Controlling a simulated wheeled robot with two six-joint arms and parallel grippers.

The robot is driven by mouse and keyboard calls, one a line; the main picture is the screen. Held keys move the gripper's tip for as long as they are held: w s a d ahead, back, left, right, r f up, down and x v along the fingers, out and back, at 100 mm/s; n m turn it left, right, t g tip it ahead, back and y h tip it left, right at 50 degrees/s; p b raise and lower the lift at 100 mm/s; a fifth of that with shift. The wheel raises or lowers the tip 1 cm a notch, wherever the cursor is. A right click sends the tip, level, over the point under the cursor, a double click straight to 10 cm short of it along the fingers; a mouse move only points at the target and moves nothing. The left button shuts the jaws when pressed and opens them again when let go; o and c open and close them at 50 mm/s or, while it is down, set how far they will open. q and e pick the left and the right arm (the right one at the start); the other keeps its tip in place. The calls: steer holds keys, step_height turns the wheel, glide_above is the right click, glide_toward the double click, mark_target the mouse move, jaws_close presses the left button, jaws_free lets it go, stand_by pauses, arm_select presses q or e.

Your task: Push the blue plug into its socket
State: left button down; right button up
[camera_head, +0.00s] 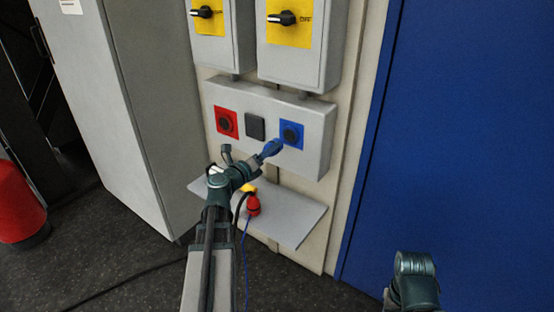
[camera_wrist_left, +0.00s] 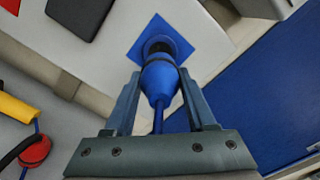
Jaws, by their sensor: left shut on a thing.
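My left gripper (camera_head: 272,149) is shut on the blue plug (camera_wrist_left: 162,82), with one finger on each side of its body in the left wrist view. The plug's front end is at the dark round opening of the blue socket (camera_wrist_left: 158,43). How deep it sits in the opening cannot be told. In the head view the blue socket (camera_head: 291,134) is on the right of the grey panel, with the plug coming to it from the lower left. The plug's blue cord runs back between the fingers. Only a part of my right arm shows at the lower right; its fingers are out of view.
The grey panel (camera_head: 311,155) also has a red socket (camera_head: 226,122) and a dark square cover (camera_head: 255,127). Below it, a shelf (camera_head: 291,217) holds a red plug (camera_head: 253,204) and a yellow piece (camera_wrist_left: 15,107). Two switch boxes hang above. A blue door (camera_head: 460,140) stands right.

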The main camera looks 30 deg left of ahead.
arm_select(q)
steer(key=shift+w, duration=0.15)
steer(key=shift+w+d, duration=0.15)
steer(key=shift+w, duration=1.25)
steer(key=shift+w+d, duration=0.1)
steer(key=shift+w, duration=1.25)
steer(key=shift+w, duration=0.55)
steer(key=shift+c, duration=0.7)
jaws_free()
steer(key=shift+s, duration=0.1)
steer(key=s+a, duration=0.1)
steer(key=s, duration=1.2)
steer(key=shift+s, duration=0.35)
